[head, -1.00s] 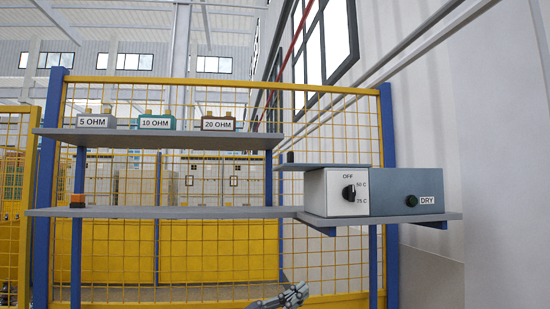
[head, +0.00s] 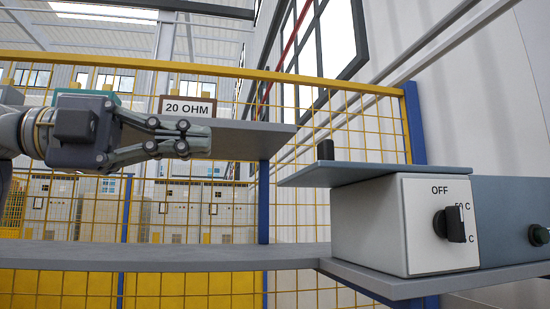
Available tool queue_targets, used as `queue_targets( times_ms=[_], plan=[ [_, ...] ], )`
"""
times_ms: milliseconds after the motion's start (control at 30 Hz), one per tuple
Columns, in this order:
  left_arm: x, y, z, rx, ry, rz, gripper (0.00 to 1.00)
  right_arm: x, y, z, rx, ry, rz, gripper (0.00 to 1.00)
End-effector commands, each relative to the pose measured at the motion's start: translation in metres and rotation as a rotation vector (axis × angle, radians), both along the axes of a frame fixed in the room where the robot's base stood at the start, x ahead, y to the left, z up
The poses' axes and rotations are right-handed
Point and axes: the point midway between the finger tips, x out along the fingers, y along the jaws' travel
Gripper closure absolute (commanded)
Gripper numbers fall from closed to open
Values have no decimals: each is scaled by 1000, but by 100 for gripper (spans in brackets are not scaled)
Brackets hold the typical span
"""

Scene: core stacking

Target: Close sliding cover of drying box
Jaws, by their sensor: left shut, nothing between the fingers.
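The drying box (head: 405,228) sits on the lower shelf at the right, with a white front, a black knob and the marks OFF and 50 C. Its flat grey sliding cover (head: 350,173) lies on top and sticks out past the box's left side. A small black upright handle (head: 325,150) stands near the cover's left end. My left gripper (head: 187,138) comes in from the left, shut and empty, pointing right. It is in front of the upper shelf, left of the handle and apart from it. My right gripper is not in view.
The upper grey shelf (head: 245,141) holds a box labelled 20 OHM (head: 188,88), partly behind my left gripper. The lower shelf (head: 160,255) is bare left of the drying box. A blue post (head: 264,205) and yellow mesh fence stand behind. Open space lies between gripper and handle.

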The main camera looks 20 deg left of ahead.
Motion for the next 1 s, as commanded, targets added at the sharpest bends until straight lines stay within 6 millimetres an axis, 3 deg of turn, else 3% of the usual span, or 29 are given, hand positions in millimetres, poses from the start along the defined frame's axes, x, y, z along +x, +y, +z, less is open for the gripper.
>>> queue_targets(
  times_ms=[167,333,700,1000],
  plan=[
    [8,-15,1,5,1,1,100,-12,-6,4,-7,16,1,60],
    [27,-43,2,4,1,-1,100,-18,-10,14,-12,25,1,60],
    [67,-101,3,3,-1,-2,100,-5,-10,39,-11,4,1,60],
    [77,-116,1,0,0,0,100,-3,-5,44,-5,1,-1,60]
  ],
)
